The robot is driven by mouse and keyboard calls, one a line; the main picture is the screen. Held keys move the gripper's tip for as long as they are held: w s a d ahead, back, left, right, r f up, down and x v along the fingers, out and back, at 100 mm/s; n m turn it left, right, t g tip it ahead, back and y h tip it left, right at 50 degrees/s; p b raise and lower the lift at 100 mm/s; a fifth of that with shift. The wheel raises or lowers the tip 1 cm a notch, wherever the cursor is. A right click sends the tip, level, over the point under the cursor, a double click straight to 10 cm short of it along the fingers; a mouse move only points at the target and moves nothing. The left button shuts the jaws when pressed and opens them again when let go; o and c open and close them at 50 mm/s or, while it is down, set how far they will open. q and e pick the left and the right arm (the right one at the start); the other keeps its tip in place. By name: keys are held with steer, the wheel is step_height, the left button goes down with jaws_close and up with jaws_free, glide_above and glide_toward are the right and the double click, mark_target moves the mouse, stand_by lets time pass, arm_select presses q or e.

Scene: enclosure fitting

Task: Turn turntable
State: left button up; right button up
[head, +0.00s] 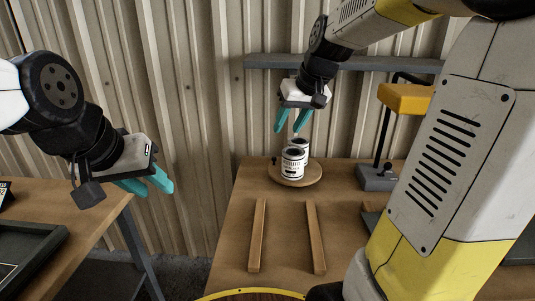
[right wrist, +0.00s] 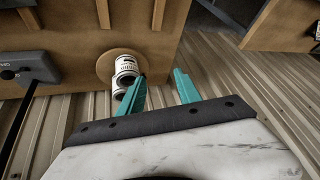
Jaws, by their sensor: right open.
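The round wooden turntable (head: 313,175) lies on the table near the corrugated wall. The right wrist view shows the turntable (right wrist: 104,66) and the cans (right wrist: 126,66) too. My right gripper (head: 290,128) is open and empty, above and just behind the cans; in its wrist view the teal fingers (right wrist: 160,88) are apart, one overlapping the cans' edge. Contact cannot be told. My left gripper (head: 150,186) hangs empty at the left, far from the turntable, its teal fingers apart.
Two wooden rails (head: 258,235) lie on the table in front of the turntable. A yellow-topped stand (head: 405,98) with a grey base is at the right. A second table with a dark tray (head: 25,250) is at the left. A shelf (head: 270,62) runs along the wall.

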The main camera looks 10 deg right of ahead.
steer(key=w+d+f+n, duration=0.1)
steer(key=w+f, duration=0.2)
steer(key=w, duration=0.4)
steer(key=w+d+f, duration=0.1)
steer(key=w+f, duration=0.3)
steer(key=w, duration=0.3)
steer(key=n+g+h, duration=0.1)
glide_toward(275, 158)
steer(key=f, duration=0.1)
steer(key=x, duration=0.7)
steer(key=shift+w+a+f, duration=0.15)
steer(key=shift+w+a, duration=0.05)
steer(key=shift+w, duration=0.25)
jaws_close()
